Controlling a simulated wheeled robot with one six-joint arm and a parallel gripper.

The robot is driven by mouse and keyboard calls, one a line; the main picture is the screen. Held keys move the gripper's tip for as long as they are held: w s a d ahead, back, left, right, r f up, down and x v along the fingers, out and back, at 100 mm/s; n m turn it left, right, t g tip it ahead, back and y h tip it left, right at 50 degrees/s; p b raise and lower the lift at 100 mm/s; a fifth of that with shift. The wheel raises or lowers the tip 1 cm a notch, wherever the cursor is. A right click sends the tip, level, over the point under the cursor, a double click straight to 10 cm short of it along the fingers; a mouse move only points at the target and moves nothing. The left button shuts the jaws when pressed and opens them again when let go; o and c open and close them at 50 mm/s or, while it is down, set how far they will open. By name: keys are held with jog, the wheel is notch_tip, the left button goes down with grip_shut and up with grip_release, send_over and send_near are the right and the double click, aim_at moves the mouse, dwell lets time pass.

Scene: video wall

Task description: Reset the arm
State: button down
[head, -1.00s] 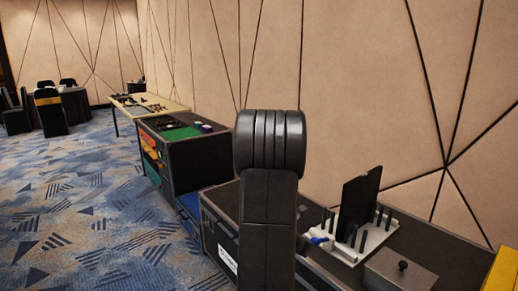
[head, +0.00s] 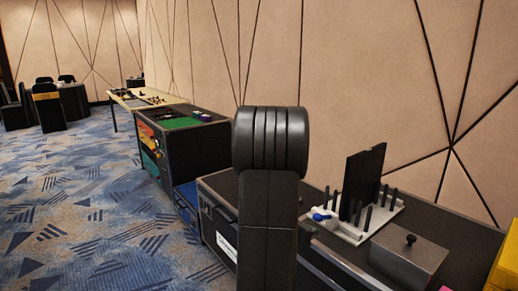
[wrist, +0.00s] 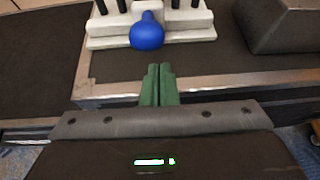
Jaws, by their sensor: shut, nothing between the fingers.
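My gripper (wrist: 160,86) shows in the wrist view with its two green fingers pressed together and nothing between them. It points toward the metal edge of a dark case top (wrist: 215,73). Beyond the fingertips is a blue rounded object (wrist: 147,33) at the front of a pale rack (wrist: 205,33); the fingers are apart from it. In the head view my dark arm (head: 268,200) stands upright in the middle, and the gripper is not visible there.
The pale rack (head: 345,232) with black pegs holds a dark upright panel (head: 361,183). A grey box with a knob (head: 408,258) stands right of it. A yellow object (head: 506,268) is at the right edge. Another case (head: 200,150) and a table (head: 135,101) stand further back. Carpet (head: 90,220) is open at left.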

jog(key=a+f+t+h+b, duration=0.1)
jog(key=b, duration=0.2)
jog(key=s+a+f+t+h+b, duration=0.1)
jog(key=b, duration=0.2)
jog(key=a+f+t+b, duration=0.1)
jog(key=b, duration=0.3)
jog(key=shift+s+a+f+h, duration=0.15)
jog(key=shift+s+a+h, duration=0.15)
jog(key=shift+s+h, duration=0.1)
dwell(0.4)
